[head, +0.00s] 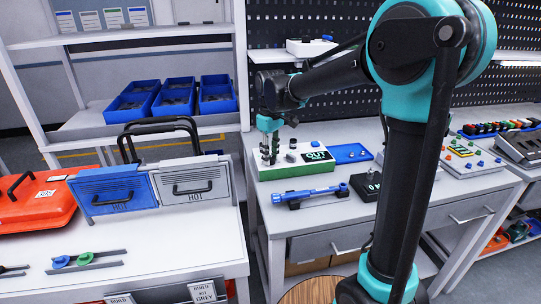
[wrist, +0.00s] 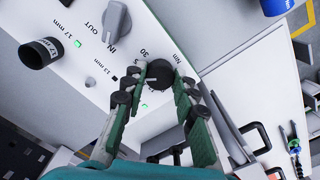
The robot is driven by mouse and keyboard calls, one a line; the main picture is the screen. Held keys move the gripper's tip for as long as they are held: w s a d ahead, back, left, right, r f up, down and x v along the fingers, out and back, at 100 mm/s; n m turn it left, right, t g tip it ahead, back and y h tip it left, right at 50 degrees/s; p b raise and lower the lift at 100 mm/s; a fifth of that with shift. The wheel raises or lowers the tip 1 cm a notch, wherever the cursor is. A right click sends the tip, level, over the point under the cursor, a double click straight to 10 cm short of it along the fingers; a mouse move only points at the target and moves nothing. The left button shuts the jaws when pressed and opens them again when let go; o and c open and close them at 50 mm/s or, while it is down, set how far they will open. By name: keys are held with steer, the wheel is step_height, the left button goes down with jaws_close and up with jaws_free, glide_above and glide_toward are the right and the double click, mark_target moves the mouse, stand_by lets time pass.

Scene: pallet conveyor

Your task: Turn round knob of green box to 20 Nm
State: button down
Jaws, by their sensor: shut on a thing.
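The green box (head: 290,171) has a white top and a green base and stands on the right-hand workbench. Its black round knob (wrist: 158,73) shows in the wrist view, with the marks "30" and "Nm" printed near it. My gripper (wrist: 160,76) is shut on this knob, one finger on each side. In the head view my gripper (head: 268,158) points down at the left part of the box and hides the knob.
A blue wrench-like tool (head: 311,194) lies in front of the box. A blue tray (head: 350,153) and a black box (head: 366,187) stand to the right.

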mark_target(271, 158)
steer(key=shift+n, duration=0.6)
steer(key=c, duration=1.2)
jaws_free()
step_height(271, 158, up, 12)
steer(key=shift+r, duration=0.1)
